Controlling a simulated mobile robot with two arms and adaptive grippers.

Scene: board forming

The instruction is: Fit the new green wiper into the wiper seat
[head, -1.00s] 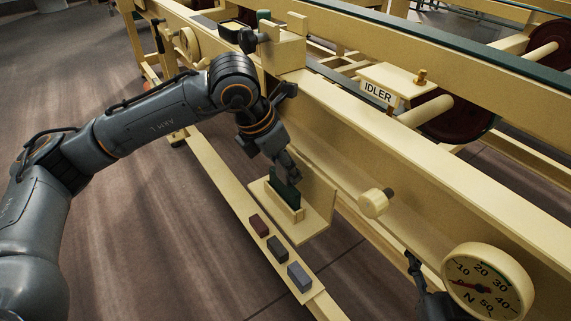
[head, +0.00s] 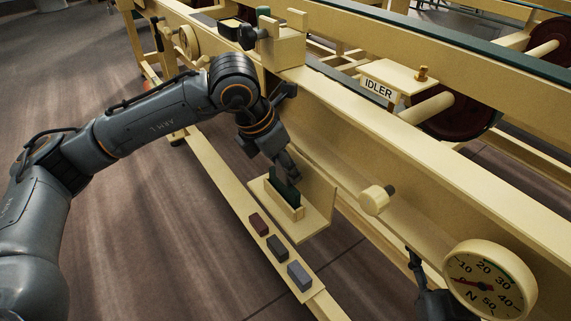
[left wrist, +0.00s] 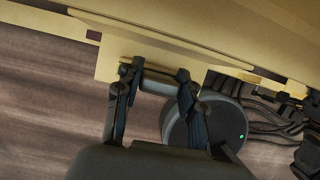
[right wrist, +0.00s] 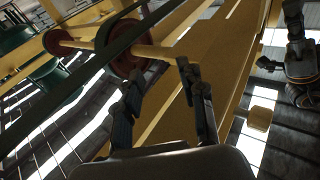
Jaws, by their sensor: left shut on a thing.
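The green wiper (head: 284,191) is a dark green block standing in a narrow wooden holder (head: 291,210) on a bracket at the front of the machine. Its lower part is hidden by the holder's front wall. My left gripper (head: 289,170) reaches down from above and is shut on the wiper's upper end.
A red-brown block (head: 259,224), a dark block (head: 278,248) and a grey block (head: 299,275) lie along the lower rail. A wooden knob (head: 375,201) and a dial gauge (head: 487,281) stick out to the right. The IDLER box (head: 397,78) sits behind.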

